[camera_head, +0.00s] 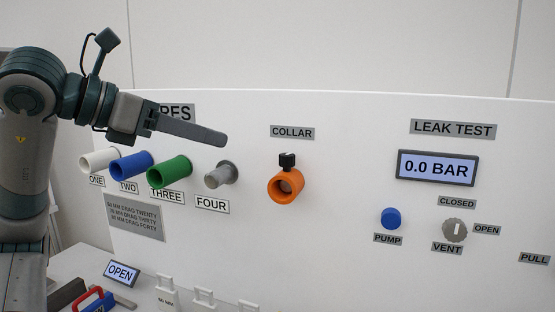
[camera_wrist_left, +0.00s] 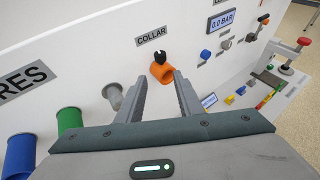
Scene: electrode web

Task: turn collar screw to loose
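The collar screw (camera_head: 287,160) is a small black knob on top of the orange collar (camera_head: 283,190), which sticks out of the white panel under the COLLAR label (camera_head: 292,132). The screw also shows in the left wrist view (camera_wrist_left: 160,56), above the orange ring and just beyond my fingertips. My left gripper (camera_head: 222,140) is to the left of the screw and apart from it, pointing right along the panel. Its two fingers (camera_wrist_left: 162,80) are spread with nothing between them. My right gripper is in neither view.
White, blue, green (camera_head: 170,171) and grey (camera_head: 221,175) tubes stick out left of the collar, below my left gripper. A blue pump button (camera_head: 391,218), vent knob (camera_head: 454,230) and 0.0 BAR display (camera_head: 438,168) are at right.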

